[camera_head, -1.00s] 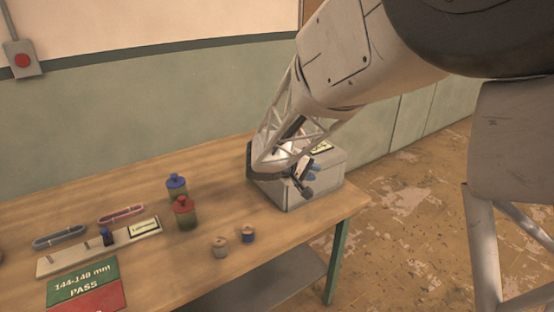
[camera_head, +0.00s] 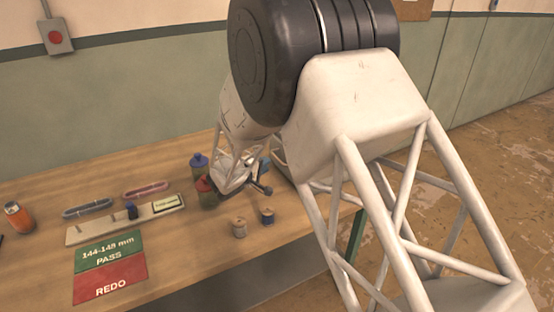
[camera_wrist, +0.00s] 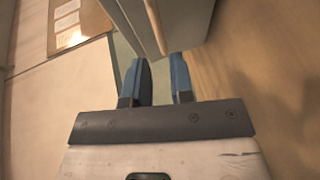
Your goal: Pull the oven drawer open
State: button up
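The oven is a grey box at the right end of the table. In the head view my arm hides nearly all of it. In the wrist view a grey box (camera_wrist: 185,22), which I take to be the oven, has a pale upright bar (camera_wrist: 154,22) that looks like a handle edge. My gripper (camera_wrist: 160,60) shows two blue fingers with a clear gap and nothing between them. The bar's lower end lies just beyond the fingertips; I cannot tell whether they touch. In the head view my gripper (camera_head: 264,177) is partly hidden by my arm.
A red-topped canister (camera_head: 206,192) and a blue-topped canister (camera_head: 198,165) stand close left of my gripper. A long pale block (camera_head: 125,220) and a green-and-red card (camera_head: 109,268) lie further left.

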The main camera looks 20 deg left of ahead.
aim_at(277, 157)
jog(key=shift+w+d, duration=0.1)
jog(key=shift+w, duration=0.05)
jog(key=shift+x, duration=3.7)
jog(key=shift+c, duration=0.3)
grip_shut()
